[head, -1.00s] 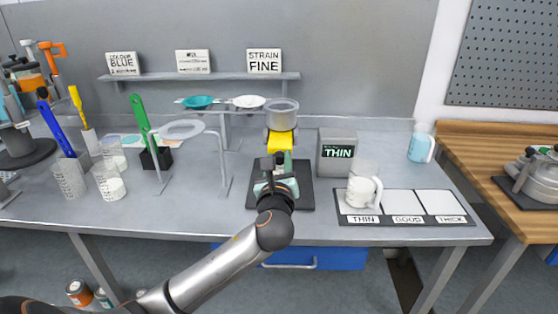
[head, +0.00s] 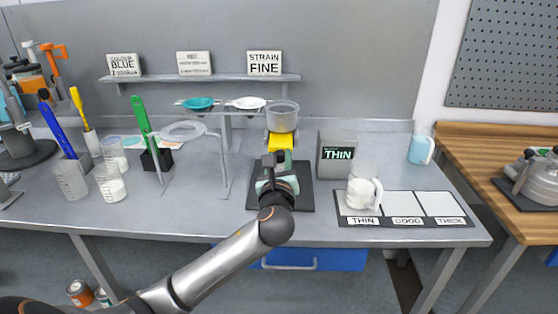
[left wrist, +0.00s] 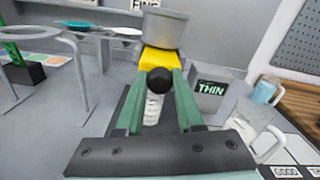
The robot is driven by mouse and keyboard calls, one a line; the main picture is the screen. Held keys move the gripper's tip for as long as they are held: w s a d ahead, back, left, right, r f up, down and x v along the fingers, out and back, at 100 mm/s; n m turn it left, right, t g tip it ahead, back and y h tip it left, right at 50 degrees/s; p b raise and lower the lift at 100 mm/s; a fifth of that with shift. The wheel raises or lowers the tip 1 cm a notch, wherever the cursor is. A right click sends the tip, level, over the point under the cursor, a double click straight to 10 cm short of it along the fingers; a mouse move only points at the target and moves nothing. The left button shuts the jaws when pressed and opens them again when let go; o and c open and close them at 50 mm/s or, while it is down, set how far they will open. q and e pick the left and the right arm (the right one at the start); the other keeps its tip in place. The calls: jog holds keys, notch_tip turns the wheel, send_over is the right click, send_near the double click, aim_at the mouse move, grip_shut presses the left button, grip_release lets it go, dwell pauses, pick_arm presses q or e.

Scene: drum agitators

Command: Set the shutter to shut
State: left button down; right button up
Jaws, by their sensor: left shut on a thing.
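A clear grey cup (head: 282,117) stands above a yellow part (head: 281,141) on a dark base plate (head: 305,200) at the middle of the bench. The yellow part also shows in the left wrist view (left wrist: 158,60), just under the cup (left wrist: 164,26). A round black knob (left wrist: 156,80) sits in front of it. My left gripper (head: 277,162) reaches in from the front; its green fingers (left wrist: 155,88) are shut on the black knob, one on each side. Which part is the shutter, and its exact position, I cannot tell. My right gripper is not in view.
A grey box reading THIN (head: 337,154) and a white-filled jug (head: 362,190) stand close on the right, by a mat labelled THIN, GOOD, THICK (head: 440,223). A metal stand with a ring (head: 184,131) is on the left. Beakers (head: 110,184) stand further left.

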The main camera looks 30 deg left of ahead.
aim_at(281, 144)
pick_arm(q)
jog(key=x, duration=0.2)
jog(key=shift+w+a+r, duration=0.1)
jog(key=shift+w+a, duration=0.1)
jog(key=shift+w, duration=0.1)
jog(key=shift+r, duration=0.1)
jog(key=c, duration=0.9)
grip_release()
jog(key=shift+o, duration=0.7)
jog(key=shift+w, duration=0.15)
jog(key=shift+o, duration=1.1)
